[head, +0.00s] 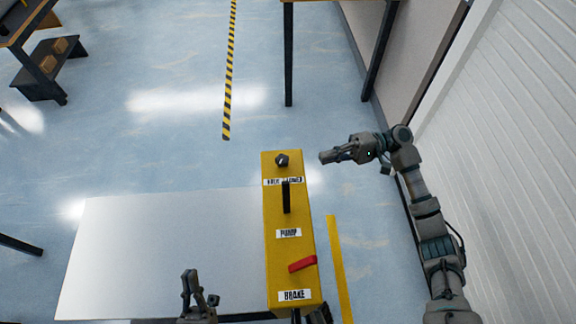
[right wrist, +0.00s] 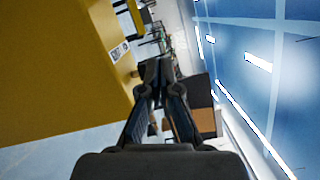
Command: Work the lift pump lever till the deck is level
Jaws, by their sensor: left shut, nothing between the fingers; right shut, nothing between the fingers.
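The yellow pump console (head: 272,220) stands in the middle of the head view. Its black pump lever (head: 286,197) stands above the PUMP label. A black knob (head: 282,160) is at the far end and a red brake lever (head: 302,263) is near the BRAKE label. The pale flat deck (head: 165,250) lies left of the console; I cannot tell its tilt. My right gripper (head: 323,157) is shut and empty, right of the console's far end, apart from the lever. It also shows in the right wrist view (right wrist: 158,70). My left gripper (head: 192,284) is shut and empty over the deck's near edge.
A yellow floor stripe (head: 339,268) runs right of the console. A white ribbed wall (head: 510,130) bounds the right side. A black-and-yellow strip (head: 229,75) lies on the floor beyond. A low dark stand (head: 42,72) with boxes is at upper left.

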